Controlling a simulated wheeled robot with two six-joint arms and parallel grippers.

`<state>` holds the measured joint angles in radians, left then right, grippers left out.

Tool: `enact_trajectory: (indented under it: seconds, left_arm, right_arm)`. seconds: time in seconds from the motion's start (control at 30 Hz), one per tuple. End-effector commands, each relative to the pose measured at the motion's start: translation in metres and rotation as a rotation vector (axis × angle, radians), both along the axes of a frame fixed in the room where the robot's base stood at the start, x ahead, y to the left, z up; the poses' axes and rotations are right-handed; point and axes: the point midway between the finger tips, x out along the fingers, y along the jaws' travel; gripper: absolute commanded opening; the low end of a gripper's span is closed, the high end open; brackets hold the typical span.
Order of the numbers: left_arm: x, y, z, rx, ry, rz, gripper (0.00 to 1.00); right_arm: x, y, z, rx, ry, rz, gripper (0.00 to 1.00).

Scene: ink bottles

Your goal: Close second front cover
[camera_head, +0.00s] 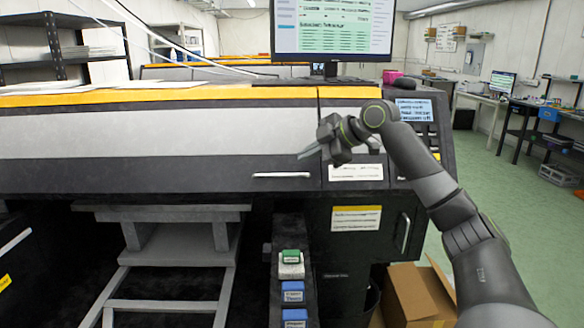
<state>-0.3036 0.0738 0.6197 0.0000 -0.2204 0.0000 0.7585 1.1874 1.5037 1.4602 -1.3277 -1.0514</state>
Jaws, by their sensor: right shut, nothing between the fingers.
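A large printer stands in front of me. Its long front cover (150,140) is grey and white with a yellow top edge and a white bar handle (282,174) at its lower right. A narrower front panel (345,185) with a white label is to its right. Both look flush with the front, and I cannot tell which is the second front cover. My right gripper (308,151) is shut and empty in front of the seam between them. I cannot tell whether it touches. My left gripper is not in view.
A black lower door (375,235) has a vertical handle. An open cardboard box (408,293) sits on the floor at right.

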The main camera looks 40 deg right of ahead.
Motion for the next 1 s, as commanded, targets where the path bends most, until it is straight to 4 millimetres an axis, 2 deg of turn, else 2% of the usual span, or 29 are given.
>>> enact_trajectory:
  seconds: [0.3,0.4,0.6,1.0]
  left_arm:
    - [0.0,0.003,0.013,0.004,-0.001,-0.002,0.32]
    - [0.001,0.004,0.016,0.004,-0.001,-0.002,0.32]
    - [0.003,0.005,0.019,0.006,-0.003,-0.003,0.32]
    - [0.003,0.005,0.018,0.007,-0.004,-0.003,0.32]
  right_arm:
    - [0.04,0.02,-0.028,0.004,0.0,0.002,0.0]
    - [0.048,0.012,-0.042,0.003,0.003,-0.001,0.0]
    - [0.057,0.005,-0.057,0.001,-0.001,-0.001,0.0]
    - [0.059,0.004,-0.061,-0.001,-0.001,0.0,0.0]
